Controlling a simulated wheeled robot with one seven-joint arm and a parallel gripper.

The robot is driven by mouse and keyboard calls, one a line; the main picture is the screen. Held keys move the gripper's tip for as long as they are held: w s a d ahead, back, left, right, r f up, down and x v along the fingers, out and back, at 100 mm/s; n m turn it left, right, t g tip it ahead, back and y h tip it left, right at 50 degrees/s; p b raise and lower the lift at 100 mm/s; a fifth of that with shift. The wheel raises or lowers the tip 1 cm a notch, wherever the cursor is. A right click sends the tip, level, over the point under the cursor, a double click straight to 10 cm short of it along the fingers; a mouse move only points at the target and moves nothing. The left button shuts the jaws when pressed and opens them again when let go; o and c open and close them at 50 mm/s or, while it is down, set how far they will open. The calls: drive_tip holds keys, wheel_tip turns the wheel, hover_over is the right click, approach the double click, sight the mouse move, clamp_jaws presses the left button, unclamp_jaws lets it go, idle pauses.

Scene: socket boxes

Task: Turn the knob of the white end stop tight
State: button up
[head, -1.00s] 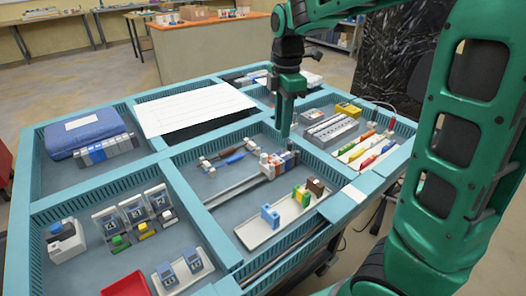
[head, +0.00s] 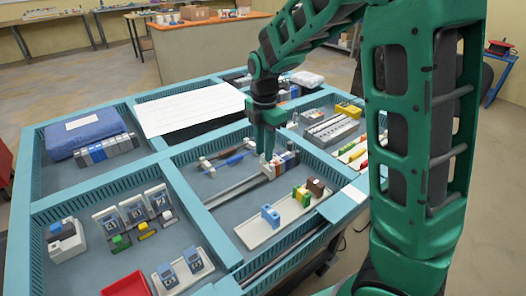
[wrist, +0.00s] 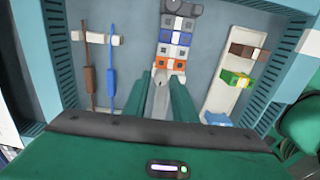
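The white end stop (wrist: 160,78) sits on the metal rail (wrist: 158,102), at the near end of a row of terminal blocks in the wrist view. Its knob is too small to make out clearly. In the head view the end stop (head: 268,170) is partly hidden behind my gripper tip. My gripper (head: 268,153) points down just above it. In the wrist view the two green fingers (wrist: 157,92) stand apart on either side of the rail, with nothing between them but rail and the end stop just ahead. I cannot tell whether they touch it.
Orange, blue and grey terminal blocks (wrist: 172,45) adjoin the end stop. A brown and a blue screwdriver-like tool (wrist: 112,75) lie to the left. A white tray (wrist: 218,98) with coloured blocks lies to the right. Teal compartment walls (head: 185,215) surround this area.

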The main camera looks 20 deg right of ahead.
drive_tip(key=shift+f, duration=0.5)
clamp_jaws()
